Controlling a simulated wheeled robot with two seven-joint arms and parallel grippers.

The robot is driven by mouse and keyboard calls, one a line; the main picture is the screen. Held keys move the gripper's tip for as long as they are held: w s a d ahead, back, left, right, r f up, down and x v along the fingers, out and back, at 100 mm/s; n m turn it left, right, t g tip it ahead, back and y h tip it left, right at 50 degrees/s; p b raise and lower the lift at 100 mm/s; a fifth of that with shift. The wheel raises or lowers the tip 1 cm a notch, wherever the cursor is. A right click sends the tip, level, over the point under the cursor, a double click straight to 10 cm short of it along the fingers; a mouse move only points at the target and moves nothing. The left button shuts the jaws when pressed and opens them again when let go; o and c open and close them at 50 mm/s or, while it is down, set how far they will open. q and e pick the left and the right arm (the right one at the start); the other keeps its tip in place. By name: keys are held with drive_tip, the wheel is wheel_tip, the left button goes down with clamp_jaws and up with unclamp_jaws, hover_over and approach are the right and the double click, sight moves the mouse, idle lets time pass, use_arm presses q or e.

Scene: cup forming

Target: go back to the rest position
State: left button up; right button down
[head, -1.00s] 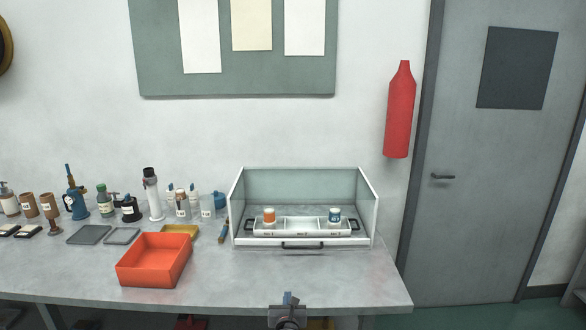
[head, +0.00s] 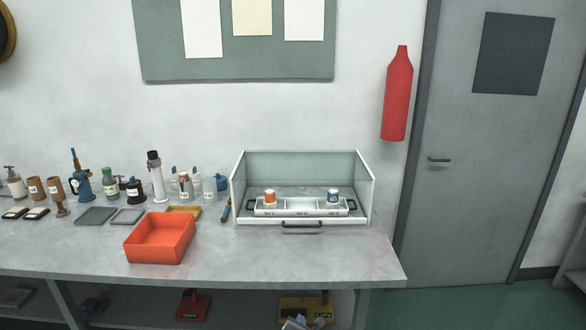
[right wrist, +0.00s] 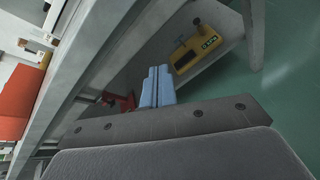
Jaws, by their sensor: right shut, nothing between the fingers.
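My right gripper (head: 293,322) shows at the bottom edge of the head view, below and in front of the table's front edge. In the right wrist view its two blue fingers (right wrist: 157,87) are together with nothing between them. It is apart from the table and everything on it. My left gripper is in neither current view.
The grey table (head: 300,262) holds an orange-red bin (head: 160,240), several bottles, and a white open-front enclosure (head: 302,170) with a tray (head: 302,206) bearing two small cups. A yellow case (head: 306,310) and a red item (head: 193,305) sit on the lower shelf. Green floor is clear at right.

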drive_tip(key=s+d+f+m+g, duration=0.3)
drive_tip(key=s+d+f+m, duration=0.3)
drive_tip(key=s+f, duration=0.65)
drive_tip(key=s+d+f+m+g, duration=0.35)
drive_tip(key=s+f+m, duration=0.5)
drive_tip(key=f, duration=0.65)
drive_tip(key=s+d+f+m+g, duration=0.1)
drive_tip(key=s+f+m, duration=0.3)
drive_tip(key=s, duration=0.6)
drive_tip(key=s+d+f+m+g, duration=0.2)
drive_tip(key=s+d+f+m, duration=0.2)
drive_tip(key=s, duration=0.6)
drive_tip(key=s+d+f+m+g, duration=0.2)
drive_tip(key=s+f+m, duration=0.3)
drive_tip(key=s+f, duration=0.3)
drive_tip(key=shift+s+d+y+b, duration=0.3)
drive_tip(key=shift+s+d+y, duration=0.1)
drive_tip(key=shift+s, duration=0.55)
